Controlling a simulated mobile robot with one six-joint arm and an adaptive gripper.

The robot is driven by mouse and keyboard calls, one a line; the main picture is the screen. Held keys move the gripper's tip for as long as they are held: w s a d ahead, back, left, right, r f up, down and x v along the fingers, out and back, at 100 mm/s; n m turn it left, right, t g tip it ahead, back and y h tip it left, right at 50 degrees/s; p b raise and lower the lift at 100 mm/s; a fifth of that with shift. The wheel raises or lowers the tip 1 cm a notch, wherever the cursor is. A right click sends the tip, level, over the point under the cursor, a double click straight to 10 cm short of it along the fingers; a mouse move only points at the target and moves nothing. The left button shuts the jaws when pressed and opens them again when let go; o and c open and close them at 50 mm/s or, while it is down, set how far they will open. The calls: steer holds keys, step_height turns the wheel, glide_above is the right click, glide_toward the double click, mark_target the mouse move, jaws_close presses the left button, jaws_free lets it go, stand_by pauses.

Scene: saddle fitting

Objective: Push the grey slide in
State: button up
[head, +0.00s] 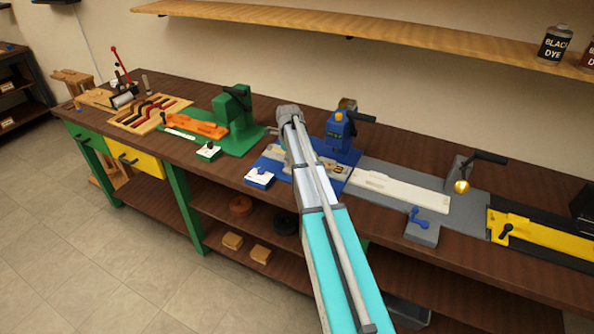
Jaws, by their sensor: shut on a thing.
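The blue fixture (339,126) stands on the workbench near the middle of the head view, on a blue base plate with a black handle. A grey part (277,153), which looks like the grey slide, lies on that base. My arm crosses in front of it, so its middle is hidden and how far in it sits cannot be told. My gripper is hidden behind my own arm, and its contact with the slide does not show.
A green fixture (233,107) with an orange slide (198,127) stands to the left. A white slide (400,190) on a grey base lies to the right, then a yellow slide (540,237). A shelf (330,22) runs along the wall above.

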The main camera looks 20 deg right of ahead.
steer(key=shift+w+d, duration=0.2)
stand_by(0.4)
steer(key=shift+w+d, duration=0.45)
steer(key=shift+d, duration=0.1)
steer(key=shift+w+d, duration=0.5)
steer(key=shift+d, duration=0.2)
steer(key=shift+w+d, duration=0.1)
steer(key=shift+w, duration=0.05)
stand_by(0.3)
steer(key=shift+w+d, duration=0.4)
steer(key=shift+d, duration=0.15)
stand_by(0.3)
steer(key=shift+w+d, duration=0.55)
steer(key=shift+d, duration=0.15)
steer(key=shift+o, duration=0.6)
steer(key=shift+d, duration=0.1)
